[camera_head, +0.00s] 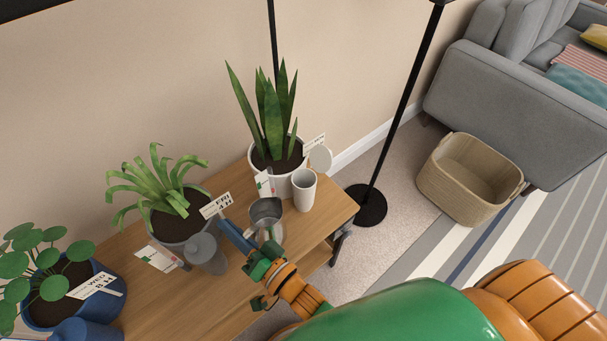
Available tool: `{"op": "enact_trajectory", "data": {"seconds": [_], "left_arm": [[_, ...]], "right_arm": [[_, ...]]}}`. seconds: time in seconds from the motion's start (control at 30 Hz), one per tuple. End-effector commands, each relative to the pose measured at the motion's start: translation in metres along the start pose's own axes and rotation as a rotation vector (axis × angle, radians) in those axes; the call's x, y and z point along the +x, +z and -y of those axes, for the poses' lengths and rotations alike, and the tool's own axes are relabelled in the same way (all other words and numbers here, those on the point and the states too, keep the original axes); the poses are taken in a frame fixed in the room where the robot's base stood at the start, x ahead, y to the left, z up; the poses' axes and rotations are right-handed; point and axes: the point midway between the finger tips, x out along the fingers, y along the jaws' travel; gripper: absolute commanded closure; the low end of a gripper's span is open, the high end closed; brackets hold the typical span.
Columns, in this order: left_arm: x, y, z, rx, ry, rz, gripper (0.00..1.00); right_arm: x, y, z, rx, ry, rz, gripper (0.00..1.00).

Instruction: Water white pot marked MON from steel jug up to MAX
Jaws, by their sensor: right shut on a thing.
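The white pot (290,184) holds a tall snake plant (274,118) and stands at the far right end of the wooden bench. A tag (314,145) sticks up at its right rim; its print is too small to read. A white cup (304,190) stands at its front right. A card with red and green marks (264,183) is at its front. The steel jug (266,214) is in front of the white pot, left of the white cup. My right gripper (262,262), green and orange, is shut at the jug's near side. My left gripper is not in view.
A grey pot (177,228) tagged FRI, with a grey cylinder (205,254), stands left of the jug. A blue pot (110,305) tagged WED is farther left. A black lamp stand (367,205) and a wicker basket (465,180) are right of the bench (225,300).

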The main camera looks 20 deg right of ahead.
Motion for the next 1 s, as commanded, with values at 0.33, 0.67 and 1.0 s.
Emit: {"op": "enact_trajectory", "data": {"seconds": [0.33,0.67,1.0], "left_arm": [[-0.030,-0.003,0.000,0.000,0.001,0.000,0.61],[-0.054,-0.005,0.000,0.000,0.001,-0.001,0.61],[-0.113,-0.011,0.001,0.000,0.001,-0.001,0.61]], "right_arm": [[0.002,-0.033,0.011,0.197,0.009,0.001,1.00],[0.004,-0.067,0.013,0.425,0.021,0.003,1.00],[0.007,-0.126,0.044,0.669,0.037,0.006,1.00]]}}
